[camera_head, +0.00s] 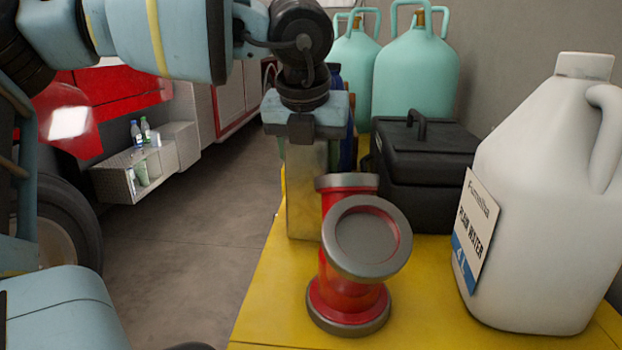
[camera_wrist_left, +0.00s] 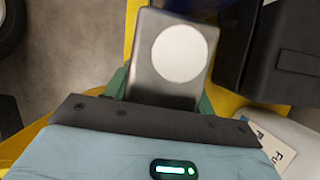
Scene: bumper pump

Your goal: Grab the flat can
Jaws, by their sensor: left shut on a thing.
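The flat can (camera_head: 304,200) is a tall metallic rectangular can standing on the yellow tabletop, near its left edge. My left gripper (camera_head: 304,150) is above it with its fingers down around the upper part of the can, shut on it. In the left wrist view the can (camera_wrist_left: 160,72) shows its grey top with a round white cap (camera_wrist_left: 180,52). Green fingers of my left gripper (camera_wrist_left: 160,97) lie on both sides of it. In the head view the red pipe fitting hides part of the can's right side. My right gripper is not in view.
A red pipe fitting with grey flanges (camera_head: 357,290) stands just in front of the can. A black case (camera_head: 425,175) and a large white jug (camera_head: 540,200) are to the right. Teal tanks (camera_head: 415,75) stand behind. Left of the yellow table (camera_head: 270,325) is open floor.

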